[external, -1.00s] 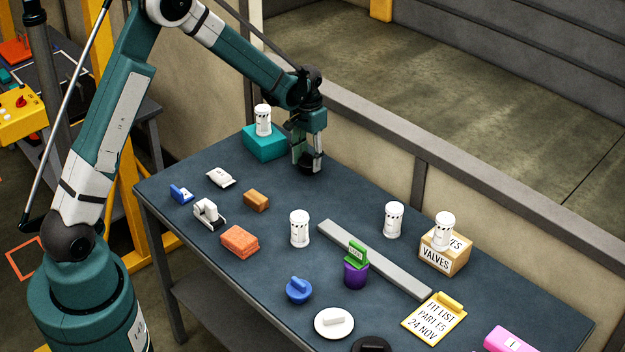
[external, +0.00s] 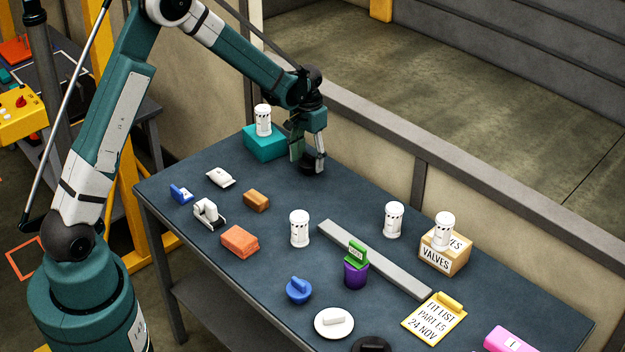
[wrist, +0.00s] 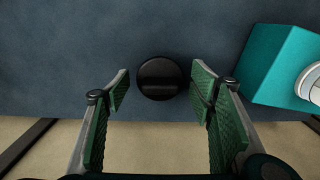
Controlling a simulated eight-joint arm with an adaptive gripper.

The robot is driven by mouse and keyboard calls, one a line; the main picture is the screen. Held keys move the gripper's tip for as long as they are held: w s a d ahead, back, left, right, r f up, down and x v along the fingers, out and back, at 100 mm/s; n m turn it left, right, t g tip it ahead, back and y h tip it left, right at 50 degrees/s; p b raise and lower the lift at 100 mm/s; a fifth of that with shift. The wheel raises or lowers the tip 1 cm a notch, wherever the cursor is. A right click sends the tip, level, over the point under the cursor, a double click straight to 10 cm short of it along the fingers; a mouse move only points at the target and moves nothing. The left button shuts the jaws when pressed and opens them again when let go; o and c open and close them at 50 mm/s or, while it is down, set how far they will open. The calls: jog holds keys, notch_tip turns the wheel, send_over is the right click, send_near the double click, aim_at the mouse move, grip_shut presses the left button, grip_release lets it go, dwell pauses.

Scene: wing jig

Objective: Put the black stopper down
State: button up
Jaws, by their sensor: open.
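The black stopper (wrist: 160,78) sits on the dark table top between my gripper's spread fingers in the wrist view. It is round with a raised bar across its top. In the external view the stopper (external: 312,168) shows as a dark shape under my gripper (external: 307,165), partly hidden by the fingers. My gripper (wrist: 160,88) is open, with a gap between each green-padded finger and the stopper.
A teal block (external: 264,142) bearing a white cylinder (external: 263,120) stands close beside my gripper. A low wall runs behind the table's far edge. A brown block (external: 256,200), an orange block (external: 240,240) and white cylinders stand nearer the camera. The table right of my gripper is clear.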

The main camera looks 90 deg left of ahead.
aim_at(309, 155)
notch_tip(309, 155, up, 12)
dwell(0.6)
jog(key=shift+f, duration=0.1)
dwell(0.4)
dwell(0.4)
jog(key=w+d+r+m+t, duration=0.1)
jog(key=d+r, duration=0.5)
jog(key=d, duration=0.6)
jog(key=w+d+r+m+t+y, duration=0.1)
jog(key=d+r+m, duration=0.1)
jog(key=d+r, duration=0.65)
jog(key=w+d+r+m+t, duration=0.1)
jog(key=d+r, duration=0.2)
jog(key=d, duration=1.2)
jog(key=s+d+m+t, duration=0.1)
jog(key=s+d, duration=0.4)
jog(key=d, duration=0.4)
jog(key=s+d+m+t, duration=0.1)
jog(key=s+d+m, duration=0.1)
jog(key=s+d, duration=0.4)
jog(key=s+d+m+t+h, duration=0.1)
jog(key=s+d, duration=0.5)
jog(key=d, duration=0.7)
jog(key=shift+m+t, duration=0.5)
jog(key=shift+t, duration=0.1)
